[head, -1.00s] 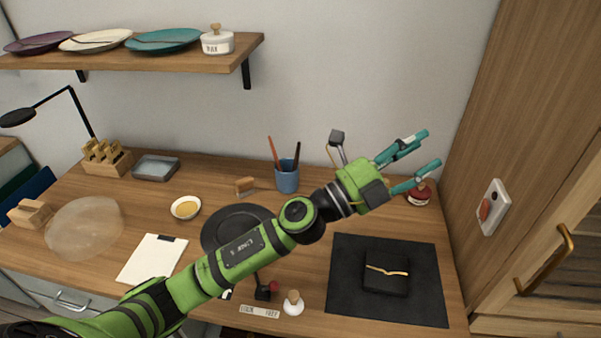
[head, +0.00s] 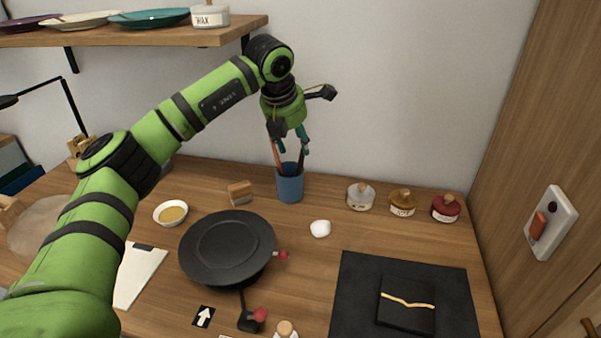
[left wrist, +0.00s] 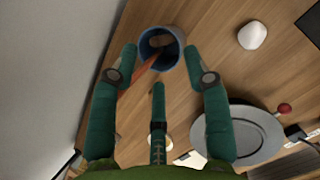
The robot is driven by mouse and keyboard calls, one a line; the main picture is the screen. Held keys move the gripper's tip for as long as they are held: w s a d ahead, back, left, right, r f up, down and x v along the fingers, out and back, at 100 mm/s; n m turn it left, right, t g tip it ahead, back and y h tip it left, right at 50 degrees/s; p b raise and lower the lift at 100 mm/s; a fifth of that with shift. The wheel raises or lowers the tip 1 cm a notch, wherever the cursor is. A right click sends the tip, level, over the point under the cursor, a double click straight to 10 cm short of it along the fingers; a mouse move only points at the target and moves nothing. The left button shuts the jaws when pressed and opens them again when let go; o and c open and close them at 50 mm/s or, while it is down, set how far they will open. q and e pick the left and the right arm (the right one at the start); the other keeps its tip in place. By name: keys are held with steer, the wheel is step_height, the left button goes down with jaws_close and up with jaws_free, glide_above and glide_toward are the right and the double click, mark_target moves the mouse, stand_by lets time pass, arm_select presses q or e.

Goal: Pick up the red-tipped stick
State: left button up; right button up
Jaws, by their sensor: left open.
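A blue cup (head: 290,186) stands upright at the back of the table and holds a reddish stick (head: 276,155) and a dark stick (head: 300,162). A distinct red tip cannot be made out on either. My left gripper (head: 293,146) points down just above the cup, fingers open, close to the tops of the sticks. In the left wrist view the cup's mouth (left wrist: 146,43) lies between the spread fingertips, and the reddish stick (left wrist: 140,73) leans out toward the lower left. Nothing is held. My right gripper is not in view.
A dark round turntable (head: 228,247) with red knobs stands in front of the cup. A white lump (head: 320,228), lidded jars (head: 360,197) and a wooden block (head: 240,192) are nearby. A shelf (head: 130,33) hangs at upper left. A black mat (head: 360,280) lies front right.

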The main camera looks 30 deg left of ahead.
mark_target(300, 157)
arm_select(q)
steer(key=p+x, duration=0.1)
steer(key=x, duration=0.5)
steer(key=shift+w+d+f, duration=0.1)
steer(key=shift+w+f, duration=0.05)
steer(key=shift+f, duration=0.2)
jaws_close()
